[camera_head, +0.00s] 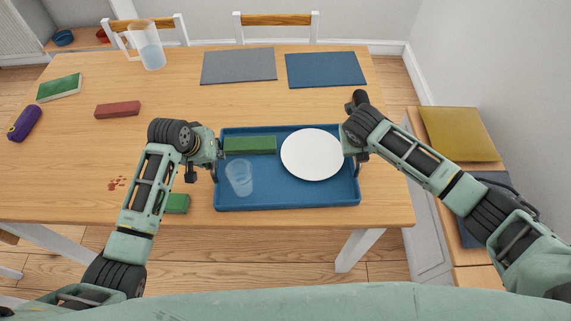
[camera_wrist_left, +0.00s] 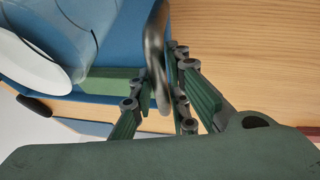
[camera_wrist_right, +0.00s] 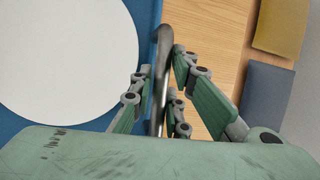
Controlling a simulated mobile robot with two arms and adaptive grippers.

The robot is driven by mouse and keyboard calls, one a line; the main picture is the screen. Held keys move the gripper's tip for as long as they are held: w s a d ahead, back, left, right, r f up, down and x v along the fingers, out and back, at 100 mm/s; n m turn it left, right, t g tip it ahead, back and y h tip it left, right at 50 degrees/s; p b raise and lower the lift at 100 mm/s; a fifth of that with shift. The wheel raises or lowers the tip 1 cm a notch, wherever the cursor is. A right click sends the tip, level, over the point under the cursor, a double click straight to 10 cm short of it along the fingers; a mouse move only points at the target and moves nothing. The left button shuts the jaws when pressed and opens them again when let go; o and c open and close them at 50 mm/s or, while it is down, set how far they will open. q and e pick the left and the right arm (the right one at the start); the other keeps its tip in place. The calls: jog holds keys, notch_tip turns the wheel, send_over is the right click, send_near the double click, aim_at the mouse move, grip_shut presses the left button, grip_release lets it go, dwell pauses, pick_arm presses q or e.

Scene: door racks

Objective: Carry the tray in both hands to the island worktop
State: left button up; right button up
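The blue tray (camera_head: 290,200) is over the near side of the wooden table, level as far as I can see; whether it touches the tabletop is unclear. It carries a white plate (camera_head: 312,154), a clear cup (camera_head: 240,178) and a green block (camera_head: 250,145). My left gripper (camera_head: 215,170) is at the tray's left handle; in the left wrist view its fingers close around the dark handle (camera_wrist_left: 155,45). My right gripper (camera_head: 358,165) is at the right handle; in the right wrist view its fingers flank that handle (camera_wrist_right: 162,65) closely on both sides.
A bench with a yellow cushion (camera_head: 459,133) stands right.

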pick_arm(q)
grip_shut()
pick_arm(e)
grip_shut()
pick_arm(q)
jog(key=shift+w+r, duration=0.15)
jog(key=shift+r, duration=0.05)
pick_arm(e)
jog(key=shift+w+r, duration=0.15)
jog(key=shift+r, duration=0.05)
